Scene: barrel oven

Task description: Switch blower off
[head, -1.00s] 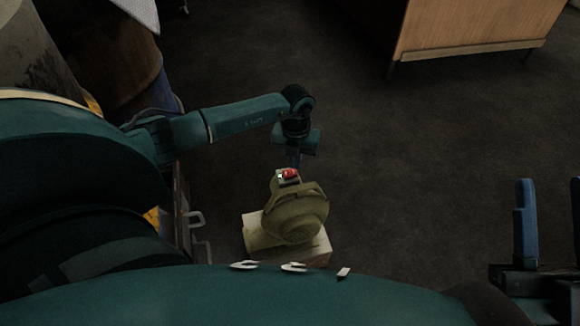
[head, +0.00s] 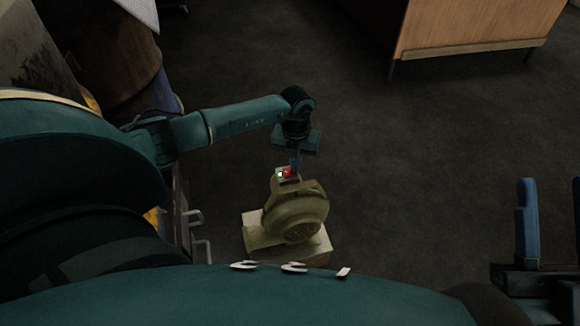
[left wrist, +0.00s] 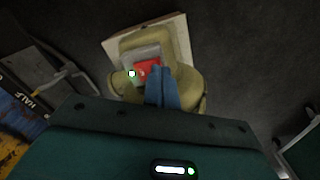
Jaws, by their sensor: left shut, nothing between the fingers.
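The blower (head: 297,217) is olive-coloured, with a round housing, and stands on a pale block. A small switch box sits on top of it, with a red button (head: 287,172) and a whitish-green button (head: 280,174). In the left wrist view the red button (left wrist: 147,68) lies just left of my fingertips, and the green button (left wrist: 132,74) lies further left. My left gripper (head: 295,166) is shut and empty, its blue fingertips (left wrist: 160,70) at the red button's edge. I cannot tell whether they touch it. My right gripper (head: 551,220) is open and empty at the lower right.
The pale block (head: 318,243) rests on the dark floor. A metal frame with handles (head: 201,245) stands left of the blower. A wooden cabinet (head: 470,30) is at the upper right. The floor between blower and cabinet is clear.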

